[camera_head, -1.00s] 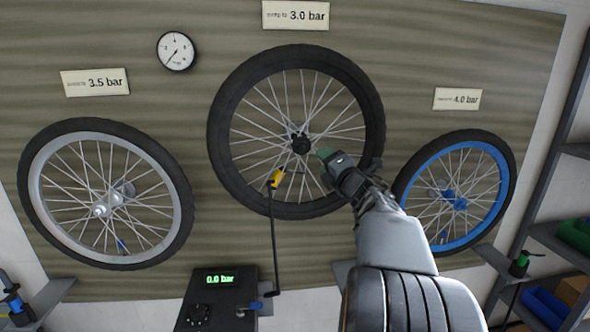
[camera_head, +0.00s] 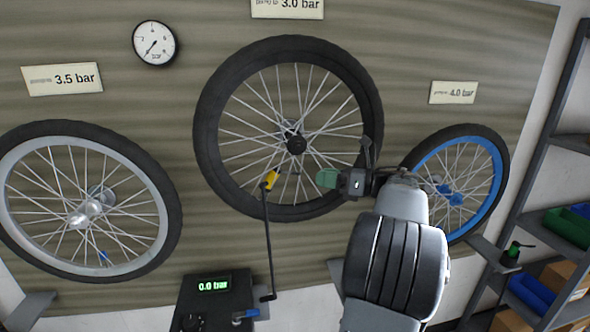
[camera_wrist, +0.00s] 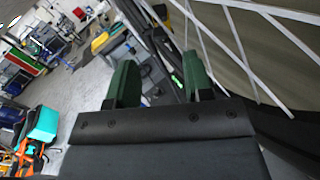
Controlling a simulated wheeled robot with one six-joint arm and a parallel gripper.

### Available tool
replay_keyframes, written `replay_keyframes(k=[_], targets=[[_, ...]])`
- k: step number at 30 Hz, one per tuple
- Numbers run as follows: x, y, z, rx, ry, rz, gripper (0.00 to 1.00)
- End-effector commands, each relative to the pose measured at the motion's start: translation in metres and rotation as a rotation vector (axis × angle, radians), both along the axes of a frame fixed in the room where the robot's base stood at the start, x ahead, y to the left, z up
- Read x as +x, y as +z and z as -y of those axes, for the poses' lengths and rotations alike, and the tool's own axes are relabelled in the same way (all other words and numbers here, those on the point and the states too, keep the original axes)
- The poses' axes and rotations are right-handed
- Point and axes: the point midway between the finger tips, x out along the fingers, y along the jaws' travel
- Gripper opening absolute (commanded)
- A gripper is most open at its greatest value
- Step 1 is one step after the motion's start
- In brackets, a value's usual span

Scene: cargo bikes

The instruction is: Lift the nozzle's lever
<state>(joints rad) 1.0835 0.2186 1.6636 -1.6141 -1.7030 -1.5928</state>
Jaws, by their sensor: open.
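The yellow nozzle (camera_head: 270,179) sits at the lower left part of the middle wheel (camera_head: 205,130), on top of a black hose (camera_head: 268,235). A small dark lever seems to stick out at its right side, too small to make out well. My gripper (camera_head: 322,178) is open and empty, to the right of the nozzle and apart from it, in front of the wheel's lower spokes. In the wrist view my green fingers (camera_wrist: 160,78) stand apart, with bright spokes passing behind them.
A black pump box (camera_head: 205,300) reading 0.0 bar stands below the nozzle. A silver-rimmed wheel (camera_head: 165,215) hangs at left, a blue-rimmed wheel (camera_head: 492,210) at right. A round gauge (camera_head: 154,43) is on the wall. Shelves (camera_head: 530,215) with bins stand at right.

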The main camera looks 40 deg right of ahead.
Motion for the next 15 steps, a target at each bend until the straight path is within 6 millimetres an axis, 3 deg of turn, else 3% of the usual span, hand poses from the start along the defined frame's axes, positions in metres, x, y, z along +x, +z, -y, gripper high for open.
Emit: replay_keyframes(k=[6, 15], targets=[[0.034, 0.003, -0.026, 0.001, 0.005, 0.0, 0.47], [0.062, 0.002, -0.045, 0.002, 0.005, 0.001, 0.47]])
